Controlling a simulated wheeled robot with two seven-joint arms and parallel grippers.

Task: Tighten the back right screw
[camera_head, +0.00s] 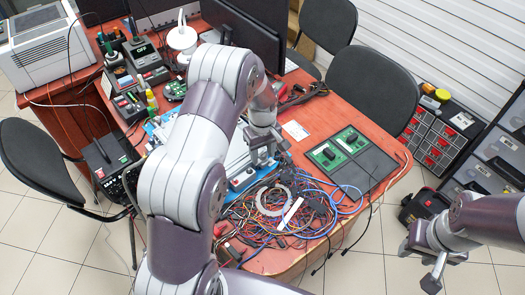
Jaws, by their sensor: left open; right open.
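My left arm reaches over the table, and my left gripper (264,157) points down above a pale metal fixture with blue edges (238,186). The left gripper is open, and I see nothing held in it. The arm covers much of the fixture. The back right screw is too small or hidden, and I cannot pick it out.
A tangle of coloured wires (285,215) lies on the red table in front of the fixture. Green circuit boards on a dark panel (352,163) lie to its right. Monitors (245,35) stand behind. Black chairs (372,88) and a drawer cabinet (433,135) stand beyond the table.

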